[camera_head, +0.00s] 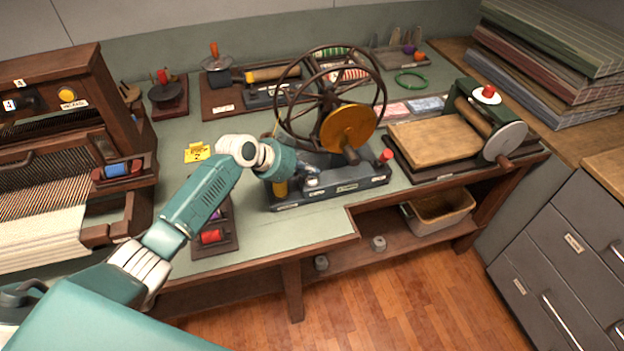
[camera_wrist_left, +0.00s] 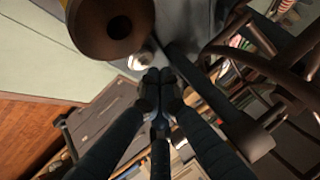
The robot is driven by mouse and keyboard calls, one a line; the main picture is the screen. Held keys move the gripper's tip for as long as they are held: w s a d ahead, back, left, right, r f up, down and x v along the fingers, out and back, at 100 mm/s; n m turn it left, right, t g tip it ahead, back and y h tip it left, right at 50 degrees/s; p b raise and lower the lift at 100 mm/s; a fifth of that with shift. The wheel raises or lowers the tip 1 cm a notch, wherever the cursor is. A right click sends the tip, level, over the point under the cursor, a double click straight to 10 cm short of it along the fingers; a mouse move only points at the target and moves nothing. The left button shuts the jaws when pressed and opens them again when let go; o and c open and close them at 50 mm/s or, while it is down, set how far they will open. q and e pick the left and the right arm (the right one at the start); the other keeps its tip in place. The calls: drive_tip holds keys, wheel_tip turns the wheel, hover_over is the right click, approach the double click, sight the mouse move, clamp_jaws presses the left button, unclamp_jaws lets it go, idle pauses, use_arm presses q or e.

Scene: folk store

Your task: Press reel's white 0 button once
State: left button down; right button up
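The reel has a large dark spoked wheel (camera_head: 335,92), an orange-yellow disc (camera_head: 349,127) and a dark grey base (camera_head: 350,186) on the green bench. A white button (camera_head: 312,182) sits on the base top; its 0 mark is too small to read. A white round part, likely this button, shows in the left wrist view (camera_wrist_left: 137,62), just left of my fingertips. My left gripper (camera_head: 308,169) hovers close above and behind the button; contact cannot be told. In the wrist view its fingertips (camera_wrist_left: 158,76) are together, with nothing between them. My right gripper is not in view.
A red knob (camera_head: 386,155) stands at the base's right end. A press with a wooden board (camera_head: 434,139) is to the right, a loom (camera_head: 45,150) to the left. A tray of spools (camera_head: 214,237) lies near my left arm. The wheel spokes stand close to the gripper.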

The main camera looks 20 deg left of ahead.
sight(310, 181)
use_arm(q)
drive_tip(key=shift+f, duration=0.1)
idle(0.6)
drive_tip(key=shift+f+b, duration=0.35)
drive_tip(key=shift+s+f+b, duration=0.1)
drive_tip(key=shift+f+b, duration=0.35)
drive_tip(key=shift+f, duration=0.05)
idle(0.8)
drive_tip(key=shift+r, duration=0.1)
drive_tip(key=shift+r+p, duration=0.65)
drive_tip(key=shift+r, duration=0.15)
wheel_tip(310, 181, up, 5)
drive_tip(key=p, duration=0.4)
idle(0.6)
